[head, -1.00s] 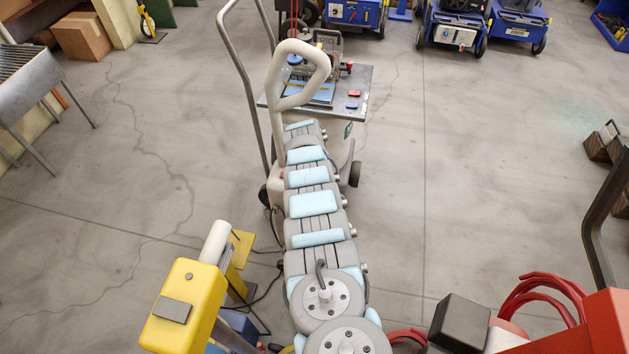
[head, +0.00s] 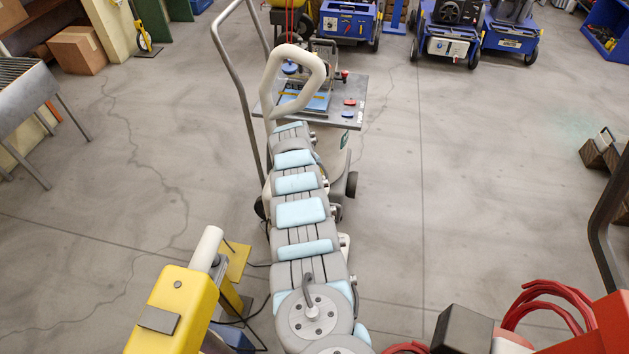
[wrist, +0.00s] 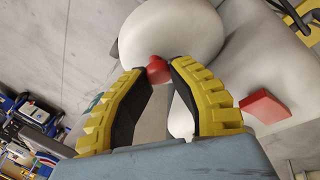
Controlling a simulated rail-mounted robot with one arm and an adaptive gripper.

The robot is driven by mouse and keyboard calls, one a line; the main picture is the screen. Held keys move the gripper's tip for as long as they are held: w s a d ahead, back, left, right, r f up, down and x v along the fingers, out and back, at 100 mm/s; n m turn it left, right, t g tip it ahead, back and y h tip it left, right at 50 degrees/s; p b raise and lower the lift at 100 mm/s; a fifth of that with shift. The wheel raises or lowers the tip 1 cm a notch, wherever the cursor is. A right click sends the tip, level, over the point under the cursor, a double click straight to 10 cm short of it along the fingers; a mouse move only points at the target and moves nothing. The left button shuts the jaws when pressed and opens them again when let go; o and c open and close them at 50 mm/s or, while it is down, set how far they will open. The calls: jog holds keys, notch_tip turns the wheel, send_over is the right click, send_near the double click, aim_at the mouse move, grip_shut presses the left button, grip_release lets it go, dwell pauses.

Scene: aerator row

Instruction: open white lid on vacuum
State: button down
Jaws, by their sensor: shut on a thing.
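The vacuum appears to be the cream machine (head: 333,165) under and behind my arm in the head view, mostly hidden. In the wrist view, a large rounded white part (wrist: 165,25), possibly its lid, fills the top. A small red tab (wrist: 157,70) at its lower edge lies between the tips of my gripper (wrist: 160,72). The yellow-backed fingers are shut on the red tab, with a gap between them nearer the palm. A second red block (wrist: 263,107) sits on the white body to the right. My gripper is hidden in the head view.
A cream loop handle (head: 291,50) and a grey tubular handle (head: 240,70) rise near the vacuum. A grey plate (head: 345,112) with small items stands there. Blue wheeled machines (head: 450,45) are at the back. Floor to the right is mostly clear.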

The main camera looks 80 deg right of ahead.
jog(key=shift+w+a, duration=0.15)
jog(key=shift+w, duration=0.45)
jog(key=c, duration=1)
grip_release()
jog(key=shift+w, duration=0.1)
jog(key=shift+o, duration=0.9)
jog(key=shift+w, duration=0.2)
jog(key=shift+s, duration=0.2)
jog(key=shift+s+r, duration=0.1)
jog(key=shift+s, duration=0.05)
jog(key=shift+r, duration=0.1)
jog(key=v, duration=1.1)
jog(key=shift+r, duration=0.35)
jog(key=shift+a, duration=0.1)
